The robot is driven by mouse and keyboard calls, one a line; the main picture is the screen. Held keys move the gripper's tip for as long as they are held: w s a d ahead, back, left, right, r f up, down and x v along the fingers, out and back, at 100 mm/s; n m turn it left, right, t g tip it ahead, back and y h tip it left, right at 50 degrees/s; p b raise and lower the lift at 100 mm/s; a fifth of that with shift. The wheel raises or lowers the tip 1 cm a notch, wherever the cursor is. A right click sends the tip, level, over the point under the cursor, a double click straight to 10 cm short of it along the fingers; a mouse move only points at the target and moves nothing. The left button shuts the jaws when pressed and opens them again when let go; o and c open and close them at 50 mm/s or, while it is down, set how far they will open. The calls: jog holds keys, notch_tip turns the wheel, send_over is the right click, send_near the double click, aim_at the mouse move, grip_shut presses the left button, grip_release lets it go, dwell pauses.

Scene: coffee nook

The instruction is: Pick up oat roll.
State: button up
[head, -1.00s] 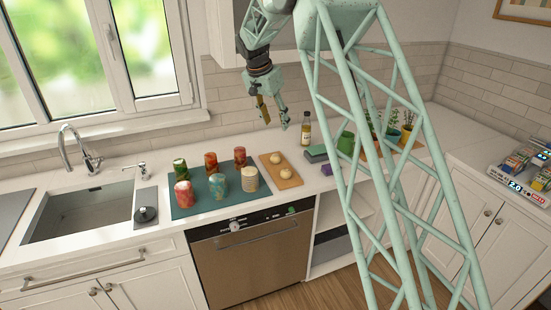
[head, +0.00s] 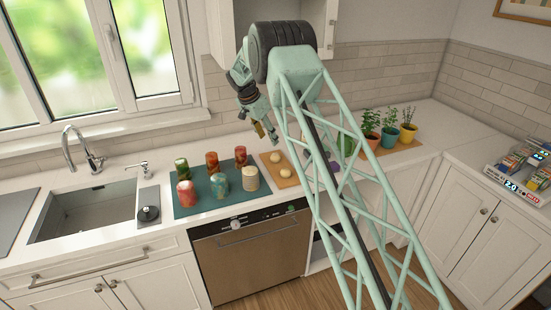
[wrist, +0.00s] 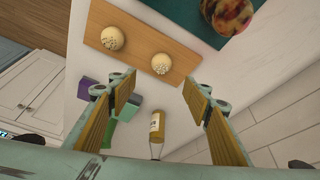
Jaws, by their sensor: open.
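Two round pale rolls lie apart on a small wooden board (head: 289,183): a farther roll (head: 275,157) and a nearer roll (head: 285,169). In the wrist view, one roll (wrist: 113,38) is near the board's outer part and the other roll (wrist: 161,63) is closer to my fingertips. Both have speckled tops; I cannot tell which is the oat roll. My gripper (wrist: 160,90) is open and empty, its two yellow-padded fingers spread wide. In the head view, my gripper (head: 265,132) hangs above the counter behind the board, touching neither roll.
Several patterned cups and a cream disc stack (head: 250,178) stand on a teal mat (head: 210,208) left of the board. A bottle (wrist: 157,128), green boxes (wrist: 124,104) and a purple box (wrist: 87,88) stand near the board. Potted plants (head: 390,128) are farther right.

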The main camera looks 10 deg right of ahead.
jog(key=shift+f, duration=0.2)
dwell(0.3)
jog(key=p, duration=0.1)
send_over(275, 155)
jog(key=a, duration=0.2)
jog(key=shift+s+d+f, duration=0.15)
jog(key=shift+s+f, duration=0.05)
jog(key=shift+f, duration=1.65)
jog(key=shift+s+d+f, duration=0.1)
jog(key=shift+s+f, duration=0.05)
jog(key=shift+f, duration=1.85)
jog(key=shift+d+f, duration=0.1)
jog(key=shift+p+x, duration=0.7)
jog(key=shift+x, duration=1.8)
jog(key=shift+w, duration=0.1)
jog(key=c, duration=0.9)
